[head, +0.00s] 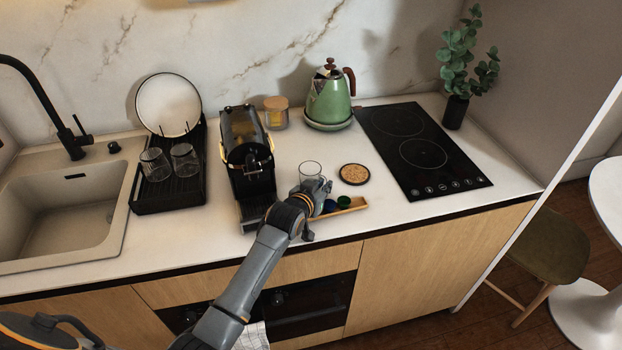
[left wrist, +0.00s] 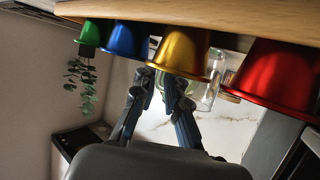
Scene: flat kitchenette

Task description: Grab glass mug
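A clear glass mug (head: 309,168) stands on the counter, just beyond my left gripper (head: 318,186), which hides its lower part. In the left wrist view, the glass (left wrist: 211,88) shows partly behind the gold capsule, to the right of my fingers. My left gripper (left wrist: 158,82) has its two fingers slightly apart, with no object clearly held between them. Whether a finger touches the glass cannot be told. My right gripper is not in view.
A wooden tray (head: 352,204) of coloured capsules lies close beside the gripper; a red capsule (left wrist: 275,80) is near the wrist camera. The coffee machine (head: 247,160) stands left, a round coaster (head: 354,174) right. Two more glasses (head: 185,160) sit on the black rack (head: 168,196).

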